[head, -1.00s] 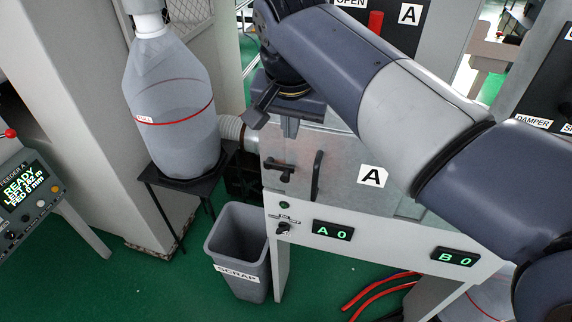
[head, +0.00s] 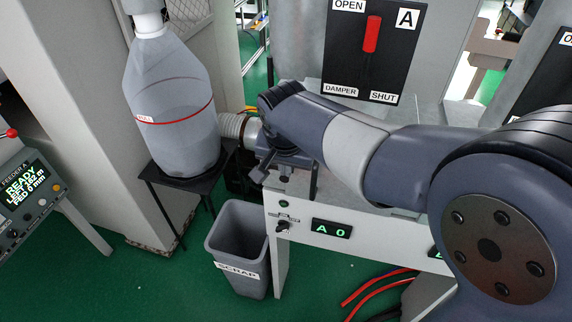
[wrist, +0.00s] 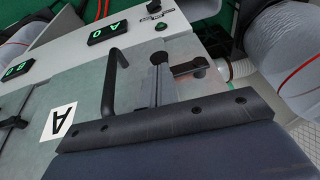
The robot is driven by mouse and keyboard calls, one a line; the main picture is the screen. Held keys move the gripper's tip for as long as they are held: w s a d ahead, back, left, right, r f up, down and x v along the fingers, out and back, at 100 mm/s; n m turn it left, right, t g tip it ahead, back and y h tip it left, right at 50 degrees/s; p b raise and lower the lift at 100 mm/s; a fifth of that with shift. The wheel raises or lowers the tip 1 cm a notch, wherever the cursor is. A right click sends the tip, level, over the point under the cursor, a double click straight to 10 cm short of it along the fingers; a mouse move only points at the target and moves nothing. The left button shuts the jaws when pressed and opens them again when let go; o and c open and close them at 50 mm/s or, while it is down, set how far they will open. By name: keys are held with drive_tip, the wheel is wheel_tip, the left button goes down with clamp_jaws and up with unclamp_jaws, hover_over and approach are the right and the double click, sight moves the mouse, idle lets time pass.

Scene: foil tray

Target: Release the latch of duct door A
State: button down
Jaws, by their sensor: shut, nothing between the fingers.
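Duct door A (wrist: 75,90) is a grey metal panel with an "A" label, seen close in the wrist view. Its black bar handle (wrist: 116,80) stands on it. Beside the handle is the dark latch, with a round knob (wrist: 158,58) and a short bar (wrist: 188,68) pointing right. My gripper (wrist: 162,90) is shut and empty, its fingertips close to the latch; I cannot tell whether they touch it. In the head view my gripper (head: 286,165) is in front of the door's left end and hides most of the latch.
A damper panel (head: 388,82) with a red lever (head: 371,34) stands behind my arm. Below the door is a display reading A 0 (head: 332,229).

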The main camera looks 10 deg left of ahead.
drive_tip(key=f+b, duration=0.1)
drive_tip(key=b, duration=0.1)
drive_tip(key=d+f+y+b, duration=0.1)
drive_tip(key=b, duration=0.1)
drive_tip(key=shift+d+f, duration=0.1)
drive_tip(key=shift+f, duration=0.1)
idle(0.3)
drive_tip(key=v, duration=1)
drive_tip(key=shift+s+d+r, duration=0.25)
drive_tip(key=shift+r, duration=0.05)
